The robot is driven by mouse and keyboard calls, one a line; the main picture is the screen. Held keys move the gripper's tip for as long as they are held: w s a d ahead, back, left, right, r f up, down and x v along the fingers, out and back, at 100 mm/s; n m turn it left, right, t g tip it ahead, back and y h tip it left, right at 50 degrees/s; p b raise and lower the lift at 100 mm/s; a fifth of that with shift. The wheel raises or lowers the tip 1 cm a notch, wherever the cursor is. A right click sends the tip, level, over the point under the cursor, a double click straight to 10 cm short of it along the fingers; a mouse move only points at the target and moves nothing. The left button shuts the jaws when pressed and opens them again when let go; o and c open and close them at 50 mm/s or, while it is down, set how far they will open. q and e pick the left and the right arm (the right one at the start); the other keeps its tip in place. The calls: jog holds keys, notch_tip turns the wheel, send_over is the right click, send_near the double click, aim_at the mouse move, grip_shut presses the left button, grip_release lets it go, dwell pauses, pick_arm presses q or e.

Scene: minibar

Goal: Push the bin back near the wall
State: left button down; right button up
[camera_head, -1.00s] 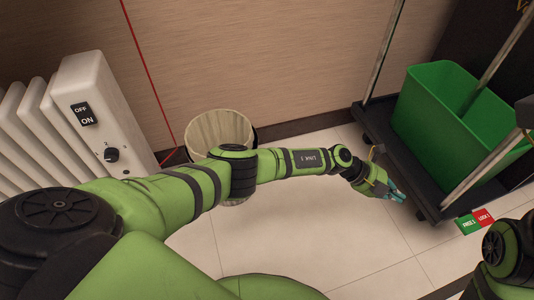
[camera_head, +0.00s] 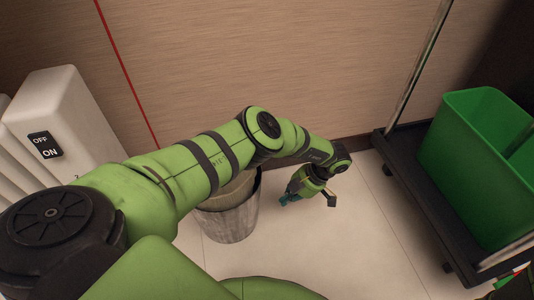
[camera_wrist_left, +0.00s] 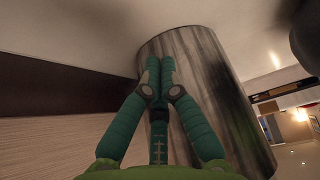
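The bin (camera_head: 232,222), a round grey streaked bin, stands upright on the tiled floor near the wall. My left arm crosses above it and hides much of its rim, so its gap to the wall cannot be told. My left gripper (camera_head: 287,199) is low, just right of the bin, pointing toward it. In the left wrist view its teal fingers (camera_wrist_left: 160,63) are together at the tips, with nothing between them. The bin's side (camera_wrist_left: 215,85) is right behind them; contact cannot be told. My right gripper is out of view.
The wood-panelled wall (camera_head: 230,65) runs along the back, with a dark baseboard. A white radiator (camera_head: 68,115) stands at the left. A black cart (camera_head: 408,180) carrying a green bucket (camera_head: 465,165) is at the right. Floor between bin and cart is open.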

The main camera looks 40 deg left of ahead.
pick_arm(q)
jog(key=b+x, duration=0.1)
jog(key=x, duration=0.3)
jog(key=shift+f, duration=0.3)
jog(key=shift+s+a+r, duration=0.3)
jog(key=shift+s+a, duration=0.35)
jog(key=shift+a, duration=0.15)
jog(key=shift+s+a, duration=0.4)
jog(key=shift+a, duration=0.1)
jog(key=shift+s+a, duration=0.2)
